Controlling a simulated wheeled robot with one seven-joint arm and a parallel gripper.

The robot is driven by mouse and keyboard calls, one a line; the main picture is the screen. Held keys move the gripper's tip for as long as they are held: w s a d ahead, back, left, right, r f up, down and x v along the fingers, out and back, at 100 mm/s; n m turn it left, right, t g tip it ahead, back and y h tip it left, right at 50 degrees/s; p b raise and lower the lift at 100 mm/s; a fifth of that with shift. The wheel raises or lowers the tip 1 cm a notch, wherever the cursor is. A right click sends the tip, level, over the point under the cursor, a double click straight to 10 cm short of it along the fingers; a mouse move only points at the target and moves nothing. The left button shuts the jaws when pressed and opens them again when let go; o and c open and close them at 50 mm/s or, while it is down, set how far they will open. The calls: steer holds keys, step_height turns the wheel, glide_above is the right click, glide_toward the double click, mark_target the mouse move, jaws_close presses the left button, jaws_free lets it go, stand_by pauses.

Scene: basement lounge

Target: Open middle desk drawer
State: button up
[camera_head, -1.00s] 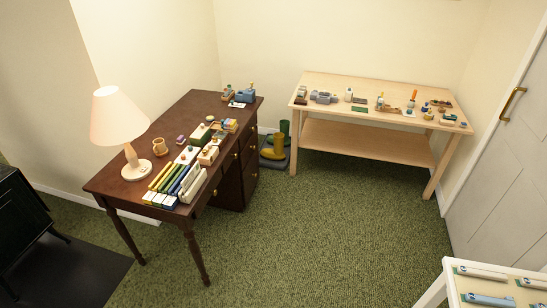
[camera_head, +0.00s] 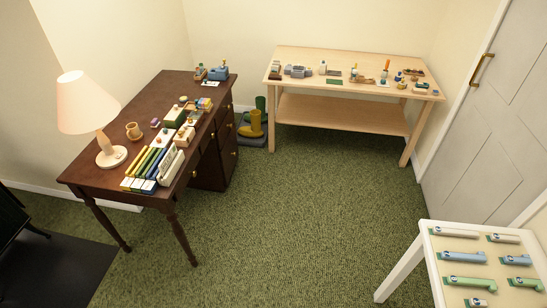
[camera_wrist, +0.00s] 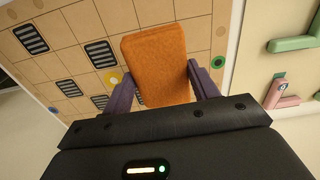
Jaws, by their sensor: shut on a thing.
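A dark brown desk (camera_head: 137,94) stands at the left in the head view. Its drawer fronts (camera_head: 226,137) face right, with small brass knobs, and look closed. They are seen at a steep angle, and the desk's near end hides part of them. In the wrist view my gripper (camera_wrist: 163,82) is shut on an orange block (camera_wrist: 157,60) with a fuzzy surface, held between its two purple fingers. My gripper does not show in the head view, and the desk drawers do not show in the wrist view.
A lamp (camera_head: 88,105), a mug (camera_head: 133,130) and stationery cover the desk. A light wooden table (camera_head: 300,60) stands at the back and a white table (camera_head: 428,262) at the lower right. The green carpet (camera_head: 290,220) between them is clear. A tiled tan panel (camera_wrist: 60,25) shows in the wrist view.

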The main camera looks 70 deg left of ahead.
steer(key=a+f+n, duration=0.2)
steer(key=a, duration=0.2)
steer(key=w+a+f+n, duration=0.1)
steer(key=a+f+n, duration=0.1)
steer(key=a, duration=0.2)
steer(key=a+f+n, duration=0.2)
steer(key=a, duration=0.2)
steer(key=shift+w, duration=0.25)
